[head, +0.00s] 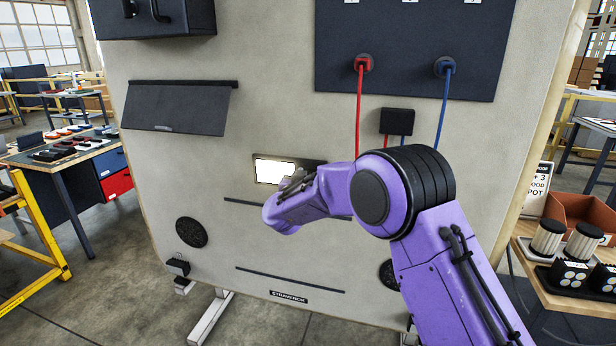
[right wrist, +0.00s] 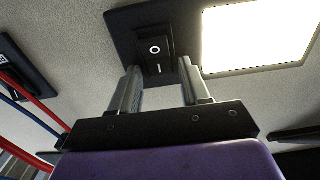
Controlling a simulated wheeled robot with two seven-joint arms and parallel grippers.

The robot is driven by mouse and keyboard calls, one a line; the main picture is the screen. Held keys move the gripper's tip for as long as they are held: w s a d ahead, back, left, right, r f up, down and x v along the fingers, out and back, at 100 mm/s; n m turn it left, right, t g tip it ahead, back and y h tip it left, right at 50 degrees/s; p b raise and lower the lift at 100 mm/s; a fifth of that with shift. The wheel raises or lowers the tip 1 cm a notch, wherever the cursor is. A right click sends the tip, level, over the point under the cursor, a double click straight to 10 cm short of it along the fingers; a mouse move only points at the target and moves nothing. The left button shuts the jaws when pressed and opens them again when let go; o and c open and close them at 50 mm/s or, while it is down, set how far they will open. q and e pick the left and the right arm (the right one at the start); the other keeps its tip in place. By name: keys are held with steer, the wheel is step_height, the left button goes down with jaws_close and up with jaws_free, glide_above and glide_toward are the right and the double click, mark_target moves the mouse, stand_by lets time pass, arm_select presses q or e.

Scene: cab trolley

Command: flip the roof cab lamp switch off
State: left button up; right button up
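The roof cab lamp is a bright white lit panel (head: 275,171) set in the pale upright board; it also shows in the right wrist view (right wrist: 262,32). Beside it on the same dark plate is a black rocker switch (right wrist: 155,48), marked with a circle and a line. I cannot tell which end is pressed in. In the head view my right gripper and arm cover the switch. My right gripper (right wrist: 159,68) is open and empty, its fingers apart, with the rocker showing between and beyond the fingertips. I cannot tell whether they touch it. My left gripper is out of view.
A dark panel (head: 415,45) with red and blue cables is above right, and the cables hang to a small black box (head: 397,122). A dark flap (head: 178,107) is at upper left. Dark strips and round grilles (head: 191,232) lie lower on the board. Side tables stand left and right.

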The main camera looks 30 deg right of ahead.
jaws_close()
steer(key=t+h+b, duration=0.1)
steer(key=b, duration=0.2)
steer(key=f+t+h+b, duration=0.1)
steer(key=b, duration=0.2)
steer(key=f+t+h+b, duration=0.1)
steer(key=b, duration=0.2)
steer(key=shift+s+a, duration=0.15)
steer(key=shift+a, duration=0.1)
steer(key=shift+r+h+b, duration=0.3)
steer(key=shift+o, duration=1.5)
jaws_free()
steer(key=shift+d, duration=0.1)
steer(key=b+v, duration=0.2)
steer(key=v, duration=0.8)
steer(key=shift+f, duration=0.2)
